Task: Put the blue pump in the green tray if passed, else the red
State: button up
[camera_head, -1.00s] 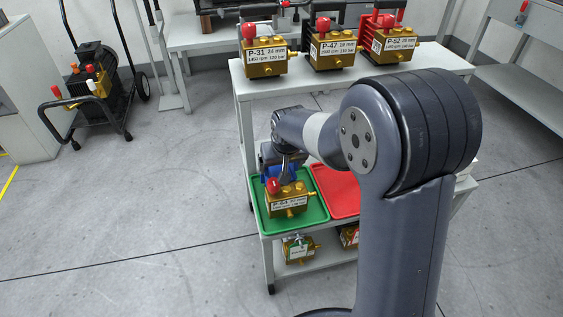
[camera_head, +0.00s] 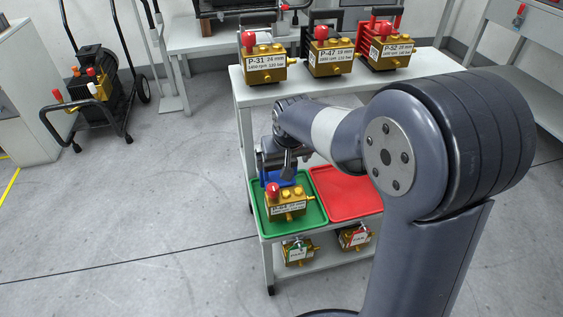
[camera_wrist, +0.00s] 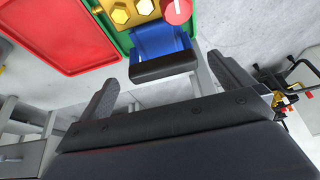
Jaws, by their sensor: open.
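The blue pump (camera_head: 285,203) has a brass body, a red knob and a blue rear part, and sits in the green tray (camera_head: 315,219) on the cart's upper surface. In the wrist view the pump's blue part and black handle (camera_wrist: 163,66) lie just ahead of my gripper (camera_wrist: 163,85). My gripper is open and empty, its two fingers apart on either side of the handle and clear of it. In the head view my gripper (camera_head: 284,160) is above and behind the pump. The red tray (camera_head: 345,192) is empty beside the green one and also shows in the wrist view (camera_wrist: 58,35).
Pumps labelled P-31 (camera_head: 262,68), P-47 (camera_head: 328,57) and P-52 (camera_head: 385,51) stand on the upper shelf (camera_head: 305,92) behind. Two tagged pumps (camera_head: 298,251) (camera_head: 354,238) sit on the lower shelf. A wheeled black machine (camera_head: 95,90) stands left; the floor between is clear.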

aim_at(281, 162)
jog(key=p+v, duration=0.1)
jog(key=v, duration=0.4)
jog(key=shift+s+r, duration=0.15)
jog(key=shift+r, duration=0.15)
jog(key=b+x, duration=0.4)
jog(key=x, duration=0.8)
jog(key=shift+f, duration=0.25)
notch_tip(281, 162, up, 3)
jog(key=shift+f+p, duration=0.15)
jog(key=shift+p, duration=0.5)
jog(key=shift+r, duration=0.5)
jog(key=shift+f, duration=0.15)
